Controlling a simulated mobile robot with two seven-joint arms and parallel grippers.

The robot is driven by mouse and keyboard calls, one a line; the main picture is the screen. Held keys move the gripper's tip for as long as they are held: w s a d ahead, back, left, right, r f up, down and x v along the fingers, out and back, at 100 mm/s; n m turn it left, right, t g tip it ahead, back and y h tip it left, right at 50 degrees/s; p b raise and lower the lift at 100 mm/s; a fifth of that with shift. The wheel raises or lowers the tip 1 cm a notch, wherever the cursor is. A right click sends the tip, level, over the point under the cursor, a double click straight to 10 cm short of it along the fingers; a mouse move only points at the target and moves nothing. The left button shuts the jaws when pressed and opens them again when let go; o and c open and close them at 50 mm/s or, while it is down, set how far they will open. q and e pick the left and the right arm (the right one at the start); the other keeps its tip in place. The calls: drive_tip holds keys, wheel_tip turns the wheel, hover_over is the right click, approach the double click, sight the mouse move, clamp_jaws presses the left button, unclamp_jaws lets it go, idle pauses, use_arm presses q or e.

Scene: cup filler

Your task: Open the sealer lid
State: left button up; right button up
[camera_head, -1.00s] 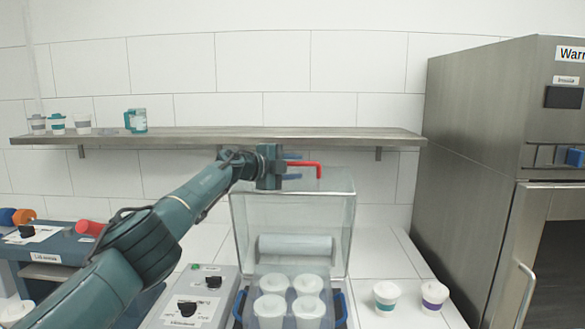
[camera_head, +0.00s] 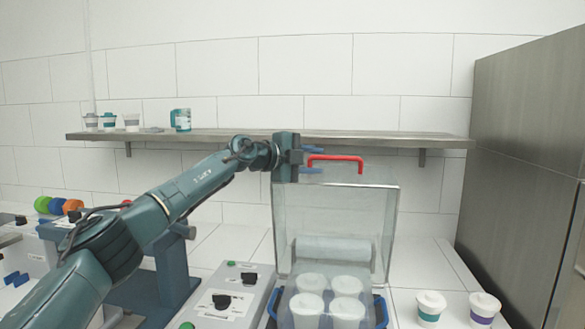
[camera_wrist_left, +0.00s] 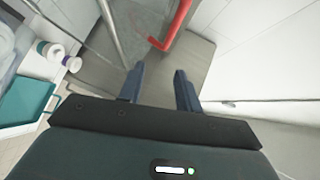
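The sealer lid (camera_head: 335,215) is a clear cover standing raised, nearly upright, at the back of the sealer in the head view. A red handle (camera_head: 345,158) is on its top edge; it also shows ahead of the fingers in the left wrist view (camera_wrist_left: 174,28). My left gripper (camera_head: 313,160) is at the left end of the handle. Its fingers (camera_wrist_left: 160,88) are apart with nothing between them in the wrist view. Several white cups (camera_head: 347,283) stand in the blue-handled sealer tray (camera_head: 382,312) below the lid. My right gripper is out of view.
A control box with black knobs (camera_head: 228,295) sits left of the sealer. Two lidded cups (camera_head: 430,305) stand on the right. A shelf (camera_head: 440,142) with cups runs along the wall behind. A tall steel cabinet (camera_head: 520,150) closes off the right side.

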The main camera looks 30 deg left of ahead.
use_arm(q)
drive_tip(key=shift+b+v, duration=0.65)
drive_tip(key=shift+v, duration=2.35)
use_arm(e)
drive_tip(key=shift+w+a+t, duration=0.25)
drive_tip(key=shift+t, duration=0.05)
use_arm(q)
drive_tip(key=shift+c, duration=0.2)
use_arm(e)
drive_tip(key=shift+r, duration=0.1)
